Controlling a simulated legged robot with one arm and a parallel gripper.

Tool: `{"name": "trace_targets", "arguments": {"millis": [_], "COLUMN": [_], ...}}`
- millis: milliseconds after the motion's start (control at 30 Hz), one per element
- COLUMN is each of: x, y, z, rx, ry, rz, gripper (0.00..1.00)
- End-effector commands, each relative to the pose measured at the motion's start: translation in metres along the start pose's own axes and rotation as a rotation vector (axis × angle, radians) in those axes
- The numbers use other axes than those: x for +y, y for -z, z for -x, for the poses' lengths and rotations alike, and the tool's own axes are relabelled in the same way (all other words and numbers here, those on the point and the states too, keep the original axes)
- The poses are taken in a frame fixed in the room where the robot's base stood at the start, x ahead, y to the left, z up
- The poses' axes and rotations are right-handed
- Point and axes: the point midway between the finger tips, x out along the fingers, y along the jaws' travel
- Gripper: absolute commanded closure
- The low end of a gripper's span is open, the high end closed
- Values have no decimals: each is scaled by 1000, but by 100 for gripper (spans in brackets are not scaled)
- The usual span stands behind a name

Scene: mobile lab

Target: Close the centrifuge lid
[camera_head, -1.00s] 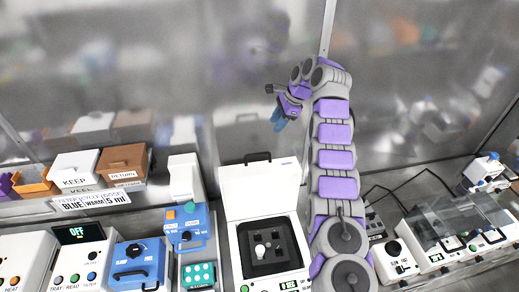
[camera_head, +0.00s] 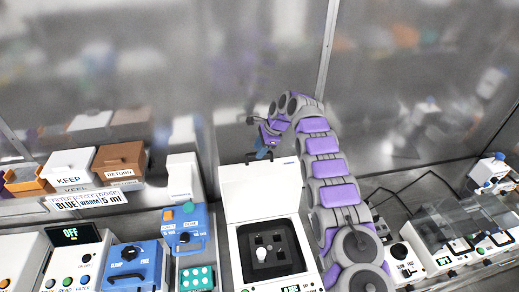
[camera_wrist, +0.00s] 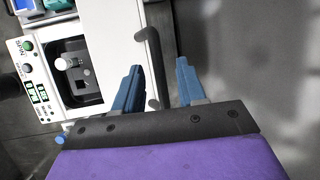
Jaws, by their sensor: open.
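The white centrifuge (camera_head: 238,262) stands on the bench with its lid (camera_head: 262,190) raised upright at the back. Its dark square chamber (camera_head: 283,262) is exposed, with a white-capped tube in it. A dark bar handle sits on the lid's top edge; in the wrist view the handle (camera_wrist: 152,60) appears between my blue fingertips, closer to the left one. My gripper (camera_head: 263,153) is open just above the lid's top edge. In the wrist view, my gripper (camera_wrist: 158,66) shows both fingers apart. I cannot tell whether they touch the handle.
Blue devices (camera_head: 138,268) stand left of the centrifuge. KEEP (camera_head: 68,178) and RETURN (camera_head: 120,172) boxes sit on a shelf at the left. A device with a clear cover (camera_head: 450,228) stands at the right. A grey wall rises behind, with free air before it.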

Motion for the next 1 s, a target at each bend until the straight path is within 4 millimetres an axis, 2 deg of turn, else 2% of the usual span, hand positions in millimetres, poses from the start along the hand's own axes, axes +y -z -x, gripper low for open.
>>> {"name": "trace_targets", "arguments": {"millis": [400, 800, 1000], "x": [0, 0, -1], "y": [4, 1, 0], "z": [-5, -7, -7], "rx": [-2, -1, -2], "ry": [3, 2, 3], "rz": [-2, -1, 0], "gripper": [60, 98, 100]}}
